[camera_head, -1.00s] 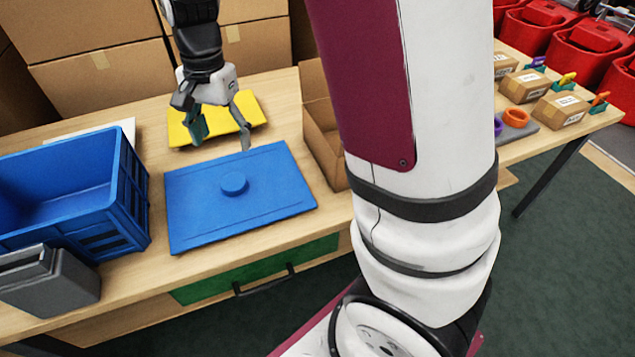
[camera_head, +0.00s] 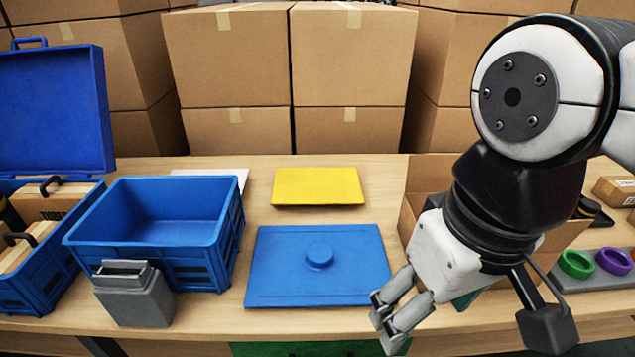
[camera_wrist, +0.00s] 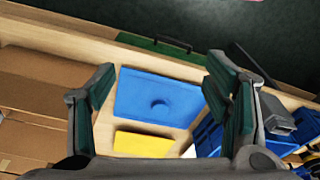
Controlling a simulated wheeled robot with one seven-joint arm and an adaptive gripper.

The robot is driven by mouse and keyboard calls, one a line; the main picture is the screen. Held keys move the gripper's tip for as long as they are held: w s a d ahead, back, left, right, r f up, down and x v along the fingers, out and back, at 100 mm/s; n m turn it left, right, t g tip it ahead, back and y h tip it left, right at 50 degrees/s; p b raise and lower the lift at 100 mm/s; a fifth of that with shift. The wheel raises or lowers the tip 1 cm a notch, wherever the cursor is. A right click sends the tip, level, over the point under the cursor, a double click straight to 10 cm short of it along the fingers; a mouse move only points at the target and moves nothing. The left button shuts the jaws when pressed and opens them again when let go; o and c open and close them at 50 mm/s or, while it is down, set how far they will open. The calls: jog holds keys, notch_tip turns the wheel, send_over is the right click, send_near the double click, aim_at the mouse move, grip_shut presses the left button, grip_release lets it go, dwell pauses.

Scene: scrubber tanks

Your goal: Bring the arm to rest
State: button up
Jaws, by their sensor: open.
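My gripper (camera_head: 384,322) is open and empty in the head view, at the right front of the workbench (camera_head: 270,318). Its fingers point down and left, near the right front corner of a blue lid with a round knob (camera_head: 320,258). My arm comes in from the upper right, bent at the wrist. In the wrist view, the two dark green finger pads stand wide apart with the blue lid (camera_wrist: 157,100) visible between them and nothing held.
An empty blue crate (camera_head: 150,242), a grey bin (camera_head: 133,295) and an open blue case (camera_head: 50,110) stand left. A yellow plate (camera_head: 318,186) lies behind the lid. An open cardboard box (camera_head: 425,178) is partly behind my arm. Green and purple rings (camera_head: 577,263) lie far right.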

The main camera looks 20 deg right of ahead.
dwell(0.7)
notch_tip(320, 180, up, 15)
jog(key=t+p, duration=0.2)
jog(key=p, duration=1.1)
jog(key=shift+r+t+p, duration=0.15)
jog(key=shift+t+p, duration=0.2)
jog(key=shift+t, duration=0.05)
